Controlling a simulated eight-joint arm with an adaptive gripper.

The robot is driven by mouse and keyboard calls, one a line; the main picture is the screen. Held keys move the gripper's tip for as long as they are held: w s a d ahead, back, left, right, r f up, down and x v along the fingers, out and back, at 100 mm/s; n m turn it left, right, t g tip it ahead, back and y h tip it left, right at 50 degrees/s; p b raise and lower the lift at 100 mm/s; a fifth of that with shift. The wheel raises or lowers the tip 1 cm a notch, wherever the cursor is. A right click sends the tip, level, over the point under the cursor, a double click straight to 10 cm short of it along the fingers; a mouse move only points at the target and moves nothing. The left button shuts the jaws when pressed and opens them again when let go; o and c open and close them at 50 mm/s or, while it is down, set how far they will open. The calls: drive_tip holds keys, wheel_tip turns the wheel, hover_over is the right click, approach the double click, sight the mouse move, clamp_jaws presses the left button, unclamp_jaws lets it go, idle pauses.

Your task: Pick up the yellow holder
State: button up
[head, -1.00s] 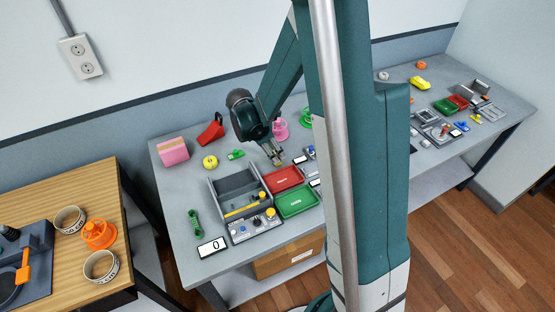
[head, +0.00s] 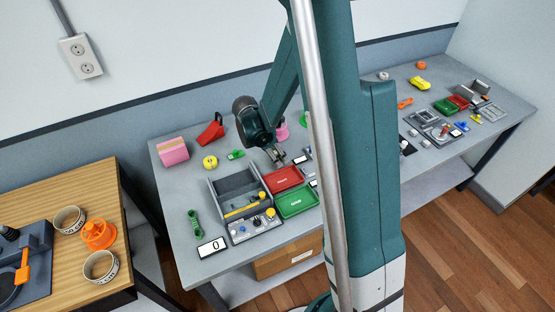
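Several yellow things are in the head view, and I cannot tell for sure which is the holder. A small round yellow piece (head: 210,162) sits at the back left of the grey table. A yellow bar (head: 245,212) lies at the front of the grey open box. A yellow piece (head: 420,83) lies on the far right part of the table. My gripper (head: 279,160) points down just behind the red tray, apart from all of these. Its fingers are small, and I cannot see whether they are open or shut.
A red tray (head: 284,179) and a green tray (head: 296,202) lie beside the grey box (head: 217,200). A pink block (head: 172,151) and a red piece (head: 211,132) stand at the back. My arm and column hide the table's middle.

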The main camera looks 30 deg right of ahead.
drive_tip(key=c, duration=1)
drive_tip(key=shift+r, duration=0.1)
drive_tip(key=shift+r+p, duration=0.4)
drive_tip(key=shift+r, duration=4.5)
